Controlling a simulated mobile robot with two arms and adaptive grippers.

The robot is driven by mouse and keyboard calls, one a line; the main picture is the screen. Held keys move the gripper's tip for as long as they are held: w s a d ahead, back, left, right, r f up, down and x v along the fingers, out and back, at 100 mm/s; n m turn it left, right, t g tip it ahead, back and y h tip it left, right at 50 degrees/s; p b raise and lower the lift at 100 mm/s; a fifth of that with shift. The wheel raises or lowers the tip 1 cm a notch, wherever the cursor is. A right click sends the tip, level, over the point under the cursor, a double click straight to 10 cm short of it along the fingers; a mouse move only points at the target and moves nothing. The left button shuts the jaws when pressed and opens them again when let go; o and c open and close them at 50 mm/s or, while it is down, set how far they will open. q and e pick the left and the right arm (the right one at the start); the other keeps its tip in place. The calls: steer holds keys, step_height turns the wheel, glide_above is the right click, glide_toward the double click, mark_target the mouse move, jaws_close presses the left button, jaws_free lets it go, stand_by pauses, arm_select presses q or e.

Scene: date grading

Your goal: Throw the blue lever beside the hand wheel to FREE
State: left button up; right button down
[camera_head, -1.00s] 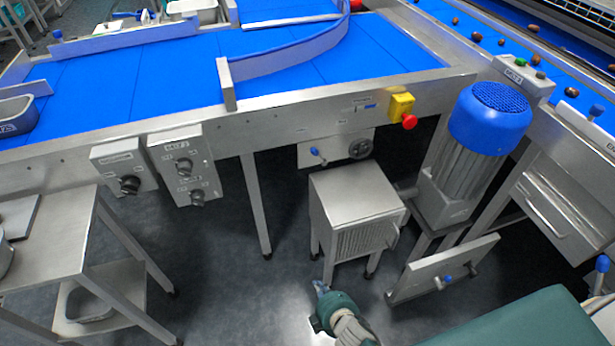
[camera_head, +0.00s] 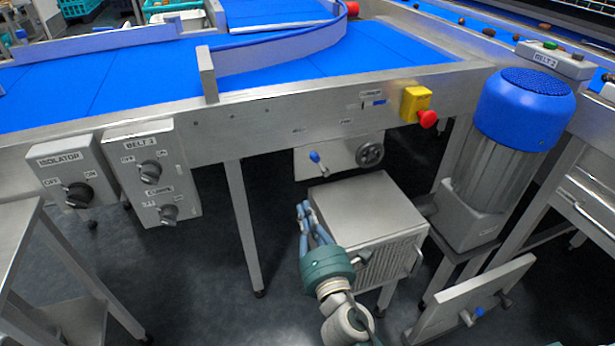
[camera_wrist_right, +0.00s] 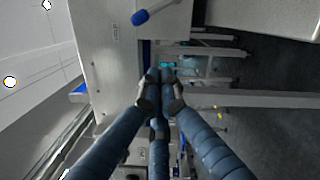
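The blue lever (camera_head: 315,157) sticks out of a grey plate (camera_head: 336,166) under the belt frame, left of the round hand wheel (camera_head: 370,152). Its blue knob on a metal stem also shows at the top of the right wrist view (camera_wrist_right: 141,17). My right gripper (camera_head: 304,206) is below and slightly left of the lever, fingers pointing up, apart from it. In the right wrist view its blue fingers (camera_wrist_right: 160,88) come together at their dark tips, with nothing seen between them. I cannot read any FREE marking. My left gripper is out of view.
A grey cabinet (camera_head: 367,216) stands right beside my right gripper, below the hand wheel. A blue-topped motor (camera_head: 522,110) is further right. A yellow box with a red button (camera_head: 415,104) is above right.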

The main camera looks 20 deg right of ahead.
mark_target(317, 162)
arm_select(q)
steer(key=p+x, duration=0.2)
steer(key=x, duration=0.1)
arm_select(e)
steer(key=w+d+r, duration=0.2)
steer(key=w+d, duration=0.1)
steer(key=w, duration=0.7)
steer(key=shift+w+d, duration=0.35)
steer(key=shift+w+r, duration=0.1)
steer(key=shift+r, duration=0.05)
